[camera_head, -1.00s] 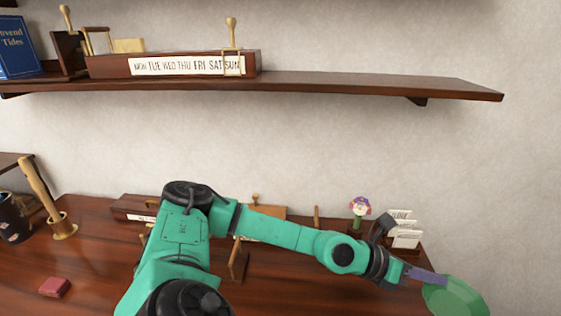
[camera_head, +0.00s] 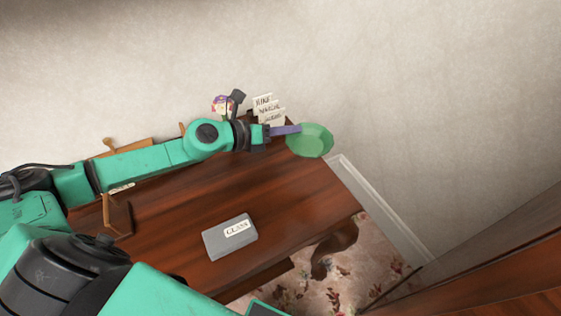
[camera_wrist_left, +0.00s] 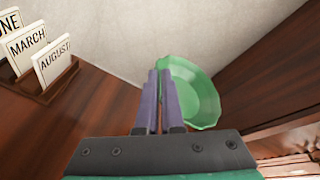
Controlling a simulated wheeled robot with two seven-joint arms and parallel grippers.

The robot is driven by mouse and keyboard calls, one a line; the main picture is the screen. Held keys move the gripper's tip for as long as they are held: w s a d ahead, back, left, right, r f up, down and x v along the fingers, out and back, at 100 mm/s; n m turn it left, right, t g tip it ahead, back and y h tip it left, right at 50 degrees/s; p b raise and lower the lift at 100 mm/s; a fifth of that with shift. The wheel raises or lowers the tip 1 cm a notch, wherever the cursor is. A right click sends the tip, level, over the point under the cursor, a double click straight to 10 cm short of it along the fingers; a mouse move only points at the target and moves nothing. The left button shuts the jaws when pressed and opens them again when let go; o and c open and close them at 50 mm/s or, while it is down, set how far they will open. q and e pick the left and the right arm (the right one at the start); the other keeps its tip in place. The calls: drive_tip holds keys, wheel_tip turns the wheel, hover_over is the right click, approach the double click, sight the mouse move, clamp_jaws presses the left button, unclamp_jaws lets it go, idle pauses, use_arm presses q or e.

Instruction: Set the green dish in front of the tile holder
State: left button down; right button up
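The green dish (camera_head: 311,141) is a shallow round bowl at the far right end of the wooden desk. My left gripper (camera_head: 297,129) is shut on the dish's near rim. In the left wrist view the purple fingers (camera_wrist_left: 159,95) are close together with the dish (camera_wrist_left: 195,94) at their tips, out to the right. The tile holder (camera_wrist_left: 40,88), a dark wooden rack with month tiles such as March and August, stands to the left of the gripper. In the head view its white tiles (camera_head: 267,110) show just behind the gripper. My right gripper is not in view.
A grey box labelled glass (camera_head: 230,238) lies on the desk (camera_head: 280,190). A purple-haired figure (camera_head: 221,104) stands left of the tiles. A wooden stand (camera_head: 115,216) is further left. The desk between the box and the dish is clear. The desk's right edge is close.

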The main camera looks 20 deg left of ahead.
sight(288, 172)
use_arm(q)
wheel_tip(288, 172, down, 14)
drive_tip(key=b, duration=0.3)
drive_tip(key=shift+w, duration=0.15)
drive_tip(key=c, duration=1.4)
unclamp_jaws()
drive_tip(key=shift+f, duration=0.15)
drive_tip(key=o, duration=0.3)
drive_tip(key=shift+o, duration=0.2)
